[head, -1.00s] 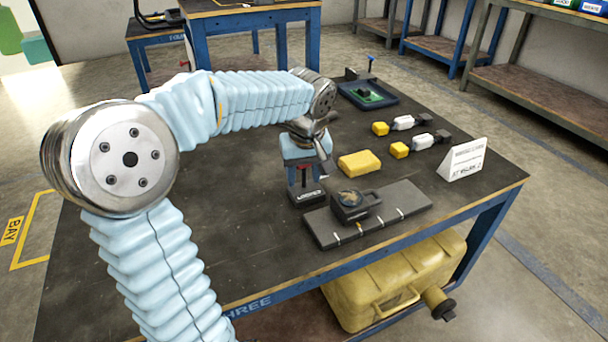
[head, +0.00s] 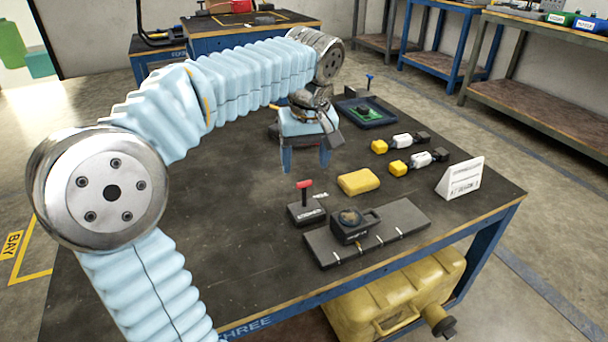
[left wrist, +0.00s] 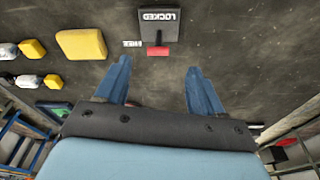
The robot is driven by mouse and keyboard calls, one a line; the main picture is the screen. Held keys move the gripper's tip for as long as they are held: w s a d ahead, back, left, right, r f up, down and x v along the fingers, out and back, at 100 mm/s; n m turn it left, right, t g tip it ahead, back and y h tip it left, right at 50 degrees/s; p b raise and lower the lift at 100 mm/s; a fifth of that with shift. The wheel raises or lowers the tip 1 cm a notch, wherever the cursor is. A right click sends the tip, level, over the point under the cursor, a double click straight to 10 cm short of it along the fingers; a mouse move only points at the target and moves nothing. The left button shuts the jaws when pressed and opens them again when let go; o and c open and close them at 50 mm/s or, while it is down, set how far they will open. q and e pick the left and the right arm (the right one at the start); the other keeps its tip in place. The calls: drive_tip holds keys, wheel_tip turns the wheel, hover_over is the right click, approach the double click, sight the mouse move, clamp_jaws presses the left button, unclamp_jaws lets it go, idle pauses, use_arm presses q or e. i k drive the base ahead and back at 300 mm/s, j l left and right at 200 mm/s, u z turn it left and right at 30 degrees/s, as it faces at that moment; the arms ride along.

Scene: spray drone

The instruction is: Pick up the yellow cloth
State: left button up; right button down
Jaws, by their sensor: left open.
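The yellow cloth (head: 358,182) lies folded into a block on the dark table top, right of the red-handled switch. It also shows at the upper left of the left wrist view (left wrist: 82,44). My left gripper (head: 306,170) is open and empty, above the table behind and left of the cloth, apart from it. In the left wrist view its two blue fingers (left wrist: 160,75) are spread, with bare table between them. My right gripper is not in view.
The switch box (head: 307,212) with its red lever stands left of the cloth. A grey strip with a black device (head: 354,225) lies in front. Yellow-capped parts (head: 398,167), a white sign (head: 460,178) and a tray (head: 366,112) are to the right and behind. The table's left part is clear.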

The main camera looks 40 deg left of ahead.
sight(355, 184)
drive_tip(key=k+l, duration=0.75)
drive_tip(key=l, duration=0.2)
